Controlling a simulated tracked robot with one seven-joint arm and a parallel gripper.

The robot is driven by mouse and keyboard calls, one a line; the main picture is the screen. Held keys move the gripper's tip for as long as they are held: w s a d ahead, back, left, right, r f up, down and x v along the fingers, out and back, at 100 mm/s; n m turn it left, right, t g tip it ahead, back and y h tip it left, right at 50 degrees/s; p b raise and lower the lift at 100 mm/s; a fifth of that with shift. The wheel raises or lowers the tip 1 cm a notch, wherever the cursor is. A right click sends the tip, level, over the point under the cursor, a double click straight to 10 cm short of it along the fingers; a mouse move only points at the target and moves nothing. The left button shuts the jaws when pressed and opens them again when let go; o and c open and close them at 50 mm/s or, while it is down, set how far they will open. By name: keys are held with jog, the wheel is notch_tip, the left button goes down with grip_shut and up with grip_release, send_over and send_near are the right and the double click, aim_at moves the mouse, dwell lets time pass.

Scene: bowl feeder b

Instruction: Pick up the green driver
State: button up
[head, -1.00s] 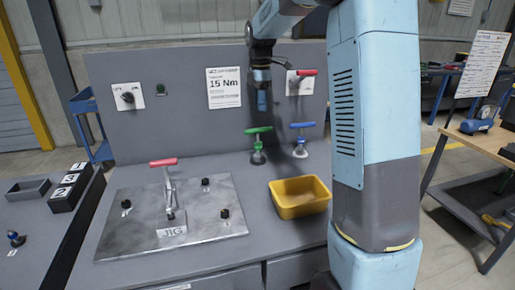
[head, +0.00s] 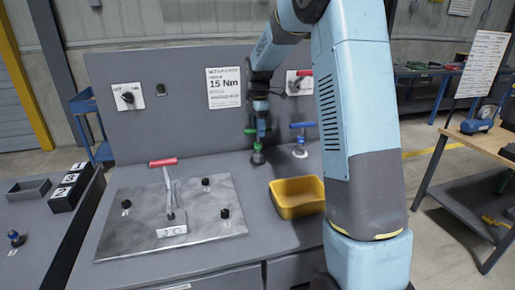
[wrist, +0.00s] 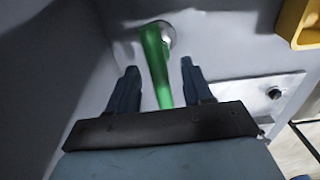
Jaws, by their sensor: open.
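The green driver (head: 256,146) stands upright on the workbench near the back panel, in its round base. In the wrist view its green handle (wrist: 157,65) runs between the two fingers. My gripper (wrist: 158,80) is open, with one finger on each side of the handle and a gap visible on both sides. In the head view my gripper (head: 261,127) is at the top of the green driver and partly covers its handle. A blue driver (head: 300,140) stands to the right of it.
A yellow bin (head: 297,197) sits in front of the drivers. A metal jig plate (head: 140,220) with a red-handled clamp (head: 165,163) lies to the left. The back panel (head: 160,125) rises close behind the drivers.

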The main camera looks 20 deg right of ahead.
send_over(258, 154)
jog(key=shift+w+d+f, duration=0.1)
jog(key=shift+w+f, duration=0.05)
jog(key=shift+f, duration=1)
jog(key=shift+w+f, duration=0.15)
jog(key=shift+f, duration=1)
jog(key=shift+c, duration=0.3)
grip_shut()
